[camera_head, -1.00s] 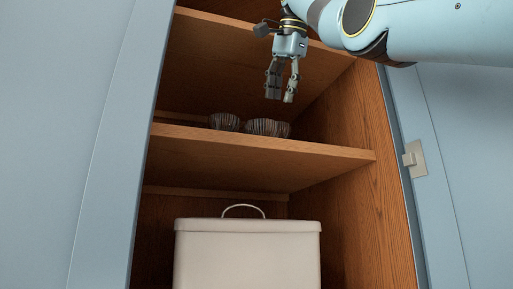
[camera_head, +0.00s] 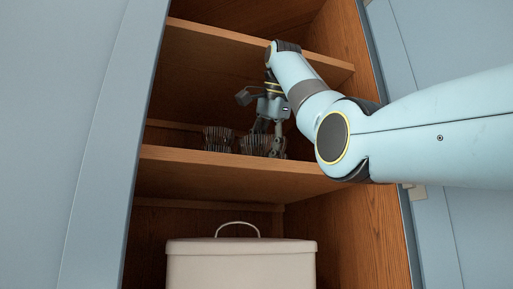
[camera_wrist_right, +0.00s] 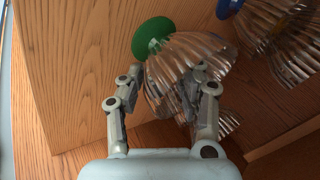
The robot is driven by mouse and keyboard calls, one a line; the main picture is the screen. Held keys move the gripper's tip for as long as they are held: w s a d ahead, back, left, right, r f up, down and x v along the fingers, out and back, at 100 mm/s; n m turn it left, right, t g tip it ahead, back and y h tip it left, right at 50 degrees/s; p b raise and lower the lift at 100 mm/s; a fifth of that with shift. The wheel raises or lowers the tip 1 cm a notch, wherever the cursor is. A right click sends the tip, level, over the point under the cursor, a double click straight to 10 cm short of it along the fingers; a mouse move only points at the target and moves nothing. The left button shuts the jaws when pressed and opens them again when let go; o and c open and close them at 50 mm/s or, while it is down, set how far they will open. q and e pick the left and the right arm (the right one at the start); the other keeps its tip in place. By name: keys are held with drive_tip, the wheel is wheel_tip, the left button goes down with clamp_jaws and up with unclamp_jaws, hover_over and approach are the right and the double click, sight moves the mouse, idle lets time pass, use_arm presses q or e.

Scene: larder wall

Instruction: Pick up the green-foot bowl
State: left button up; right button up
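The green-foot bowl (camera_wrist_right: 180,62) is a ribbed, clear brownish bowl with a round green foot (camera_wrist_right: 149,38), seen in the right wrist view. My right gripper (camera_wrist_right: 168,75) has its fingers apart at this bowl. One finger is beside it on the left; the other overlaps its right part, and I cannot tell whether inside or behind. In the head view my right gripper (camera_head: 268,148) reaches down at the right-hand bowl (camera_head: 252,145) on the shelf, partly covering it. The foot colour does not show there. My left gripper is not in view.
A second ribbed bowl (camera_head: 217,139) stands close on the left; the wrist view shows a similar bowl (camera_wrist_right: 285,45) with a blue foot (camera_wrist_right: 228,7). The shelf (camera_head: 225,172) has a board above it. A lidded cream bin (camera_head: 240,262) stands below.

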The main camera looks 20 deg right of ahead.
drive_tip(key=shift+s, duration=0.15)
drive_tip(key=shift+f, duration=0.1)
clamp_jaws()
drive_tip(key=shift+r, duration=0.2)
